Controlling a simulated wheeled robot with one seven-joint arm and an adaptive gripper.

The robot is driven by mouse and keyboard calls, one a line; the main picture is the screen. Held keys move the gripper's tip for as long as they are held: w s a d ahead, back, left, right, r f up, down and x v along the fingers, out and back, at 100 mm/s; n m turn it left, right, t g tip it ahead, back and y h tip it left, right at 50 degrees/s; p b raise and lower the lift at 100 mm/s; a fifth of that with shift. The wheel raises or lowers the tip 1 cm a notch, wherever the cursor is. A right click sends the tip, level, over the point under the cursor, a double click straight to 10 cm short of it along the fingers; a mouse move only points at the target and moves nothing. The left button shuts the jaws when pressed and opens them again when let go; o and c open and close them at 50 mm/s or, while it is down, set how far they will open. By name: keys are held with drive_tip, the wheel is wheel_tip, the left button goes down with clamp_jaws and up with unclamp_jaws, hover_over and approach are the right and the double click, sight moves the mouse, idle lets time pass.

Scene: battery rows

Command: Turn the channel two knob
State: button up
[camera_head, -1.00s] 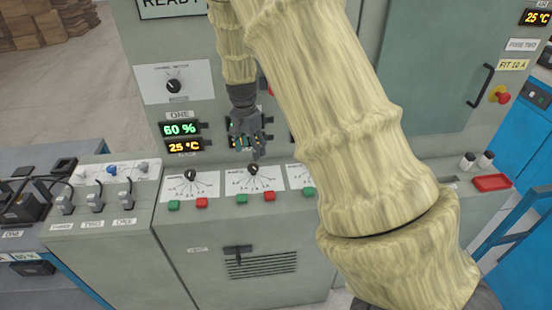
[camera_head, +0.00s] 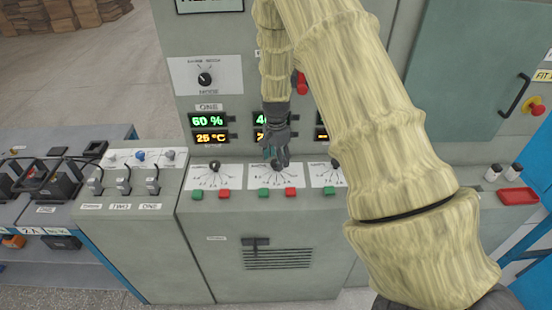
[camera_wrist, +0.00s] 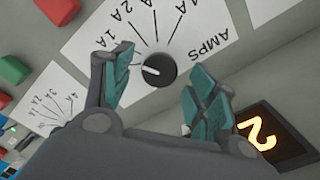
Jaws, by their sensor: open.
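The channel two knob (camera_head: 277,168) is a small black round knob on the middle white dial card of the sloped console, partly covered by my gripper in the head view. In the wrist view the knob (camera_wrist: 160,71) has a white pointer line directed left, near the 1A mark of an AMPS scale. My gripper (camera_head: 276,155) is open and empty above the knob. In the wrist view the teal finger pads of my gripper (camera_wrist: 160,66) stand on either side of the knob, with space on both sides. I see no contact.
Similar dial cards flank it, with the left knob (camera_head: 215,166) close by. Green (camera_head: 264,194) and red (camera_head: 291,192) buttons sit below the card. Lit displays (camera_head: 209,121) are on the upright panel behind. A red tray (camera_head: 518,196) lies at the right.

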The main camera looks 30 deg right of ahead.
drive_tip(key=shift+f, duration=0.55)
drive_tip(key=shift+c, duration=0.2)
drive_tip(key=c, duration=1)
drive_tip(key=shift+n, duration=2.9)
drive_tip(key=o, duration=1)
